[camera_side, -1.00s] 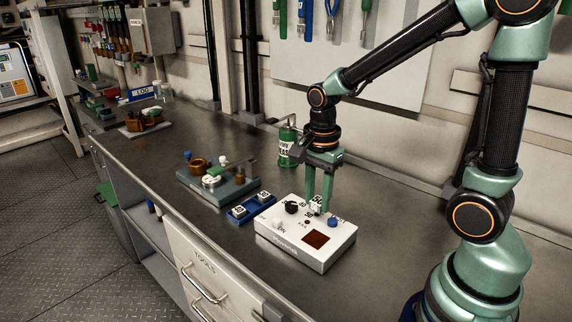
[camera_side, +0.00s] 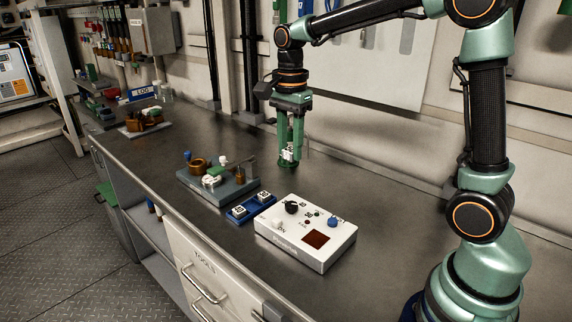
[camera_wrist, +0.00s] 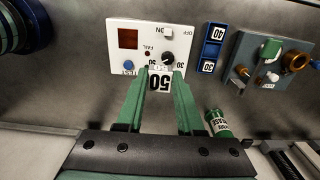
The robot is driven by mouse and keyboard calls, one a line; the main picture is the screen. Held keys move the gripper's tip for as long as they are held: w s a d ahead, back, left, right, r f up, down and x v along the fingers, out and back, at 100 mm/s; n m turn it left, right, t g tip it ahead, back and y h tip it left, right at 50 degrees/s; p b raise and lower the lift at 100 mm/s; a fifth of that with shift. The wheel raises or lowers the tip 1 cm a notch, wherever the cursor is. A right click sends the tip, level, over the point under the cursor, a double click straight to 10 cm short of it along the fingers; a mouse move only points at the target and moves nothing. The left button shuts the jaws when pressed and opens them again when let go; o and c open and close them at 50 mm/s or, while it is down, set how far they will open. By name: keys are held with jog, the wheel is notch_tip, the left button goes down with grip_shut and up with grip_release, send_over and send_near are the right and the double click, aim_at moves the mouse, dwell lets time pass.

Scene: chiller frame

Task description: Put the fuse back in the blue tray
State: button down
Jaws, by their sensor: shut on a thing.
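My gripper (camera_side: 291,147) is shut on a white fuse marked 50 (camera_wrist: 160,82). It holds the fuse well above the bench, behind the blue tray and the white tester. The blue tray (camera_side: 250,206) lies on the bench left of the tester. It holds a white fuse at each end, with bare blue between them. In the wrist view the tray (camera_wrist: 211,49) is right of the held fuse, and one of its fuses reads 40 (camera_wrist: 219,33). In the side view the held fuse overlaps the green bottle and is hard to make out.
The white tester (camera_side: 311,243) has knobs and a dark red window. A grey board (camera_side: 217,184) with a copper coil and fittings stands left of the tray. A green bottle (camera_wrist: 218,124) stands behind the tester. Bench right of the tester is clear.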

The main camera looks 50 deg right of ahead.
jog(key=w+f, duration=1)
jog(key=w+d+f, duration=0.1)
jog(key=w+f, duration=0.3)
jog(key=f, duration=0.1)
jog(key=shift+w+f, duration=0.65)
jog(key=shift+f, duration=2.45)
jog(key=shift+c, duration=2.3)
grip_release()
jog(key=shift+r, duration=0.15)
notch_tip(320, 180, up, 7)
